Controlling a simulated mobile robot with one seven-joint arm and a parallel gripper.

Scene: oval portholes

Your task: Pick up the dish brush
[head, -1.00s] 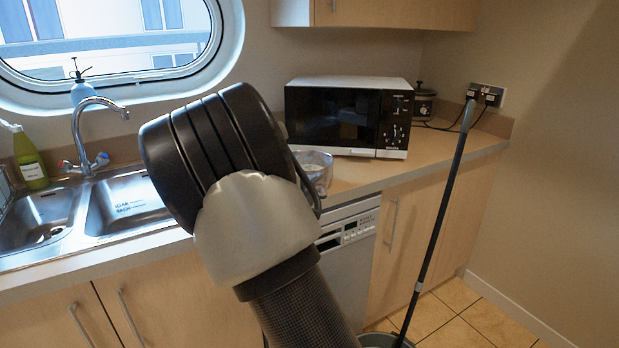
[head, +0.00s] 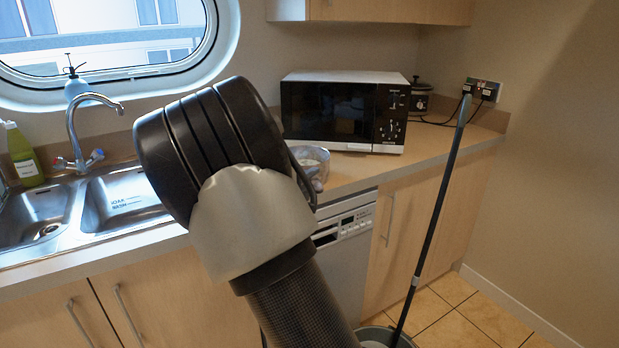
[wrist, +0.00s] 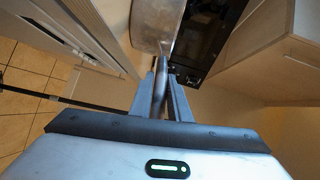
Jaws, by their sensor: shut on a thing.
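The brush's head cannot be made out. In the head view my arm's dark and light links hide the gripper, and I cannot pick out the brush there.
A microwave (head: 343,111) stands behind the bowl on the counter (head: 400,165). A sink (head: 120,198) with a curved tap lies to the left, with a green bottle (head: 24,160) beside it. A long pole (head: 432,230) leans from a bucket on the floor against the counter.

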